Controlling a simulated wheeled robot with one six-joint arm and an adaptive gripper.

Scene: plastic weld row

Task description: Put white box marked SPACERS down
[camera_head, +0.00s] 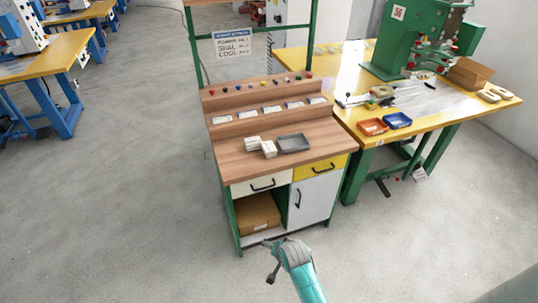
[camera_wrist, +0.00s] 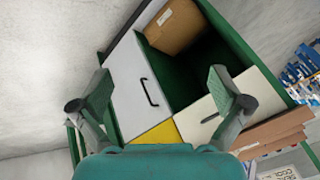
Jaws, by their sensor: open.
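Two small whitish boxes lie close together on the wooden top of the workbench in the head view, a left one (camera_head: 253,143) and a right one (camera_head: 269,149). Their markings are too small to read, so I cannot tell which is marked SPACERS. My gripper (camera_head: 268,260) is low in front of the bench, well below its top and apart from both boxes. In the wrist view my gripper (camera_wrist: 162,90) is open, with nothing between its fingers, and faces the bench's cabinet front. Neither white box can be made out in the wrist view.
A dark grey tray (camera_head: 294,143) sits right of the boxes. Below are a cream drawer (camera_head: 262,184), a yellow drawer (camera_head: 320,168), a grey door (camera_head: 313,200) and a cardboard box (camera_head: 258,213) in the open compartment. A yellow table (camera_head: 440,108) stands right.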

